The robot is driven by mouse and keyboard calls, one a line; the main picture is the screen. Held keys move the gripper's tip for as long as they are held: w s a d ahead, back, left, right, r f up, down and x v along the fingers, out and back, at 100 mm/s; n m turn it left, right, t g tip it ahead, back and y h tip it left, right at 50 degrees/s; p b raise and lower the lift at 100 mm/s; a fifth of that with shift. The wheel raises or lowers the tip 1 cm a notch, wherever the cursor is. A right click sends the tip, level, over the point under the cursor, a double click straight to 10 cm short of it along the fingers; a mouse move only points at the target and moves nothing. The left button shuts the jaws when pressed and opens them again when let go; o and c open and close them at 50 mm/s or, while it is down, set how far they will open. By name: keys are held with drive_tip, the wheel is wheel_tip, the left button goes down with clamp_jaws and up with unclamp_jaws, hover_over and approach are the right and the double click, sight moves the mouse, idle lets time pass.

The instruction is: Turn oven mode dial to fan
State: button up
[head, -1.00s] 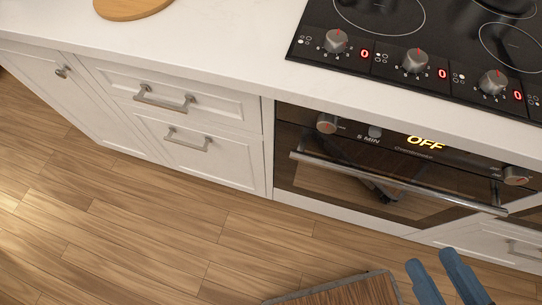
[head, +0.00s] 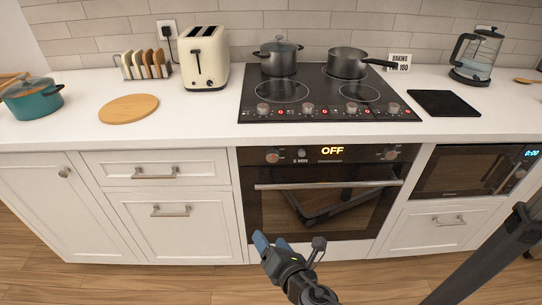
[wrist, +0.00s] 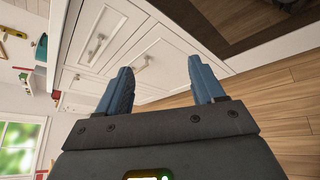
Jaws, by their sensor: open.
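The black built-in oven (head: 330,212) is below the cooktop, its door closed. My gripper (head: 271,239), with blue fingers, is open and empty, low in front of the oven's lower left corner, well below the dials. In the wrist view the gripper (wrist: 160,66) has its fingers apart, pointing at white drawers; no dial shows there.
The oven handle (head: 328,184) is a bar across the door below the dials. The cooktop (head: 325,105) holds two pots. White drawers (head: 170,210) are left of the oven, a microwave (head: 465,172) right. Wooden floor (head: 130,285) in front is free.

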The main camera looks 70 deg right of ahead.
sight(272, 158)
drive_tip(key=w+d+r+n+h, duration=0.2)
drive_tip(key=d, duration=0.5)
drive_tip(key=w+d+r+n+g+h+p, duration=0.1)
drive_tip(key=w+d+r+n+h, duration=0.1)
drive_tip(key=d, duration=0.6)
drive_tip(key=w+d+r+n+g+h+p, duration=0.1)
drive_tip(key=w+d+r+n+h, duration=0.1)
drive_tip(key=d, duration=0.5)
drive_tip(key=shift+w+d+r+n, duration=0.1)
drive_tip(key=shift+w+r+n, duration=0.05)
drive_tip(key=shift+w+n, duration=0.3)
drive_tip(key=shift+w+d+r+n, duration=0.1)
drive_tip(key=shift+w+n, duration=0.25)
drive_tip(key=shift+w, duration=0.15)
drive_tip(key=c, duration=1.1)
drive_tip(key=shift+o, duration=0.2)
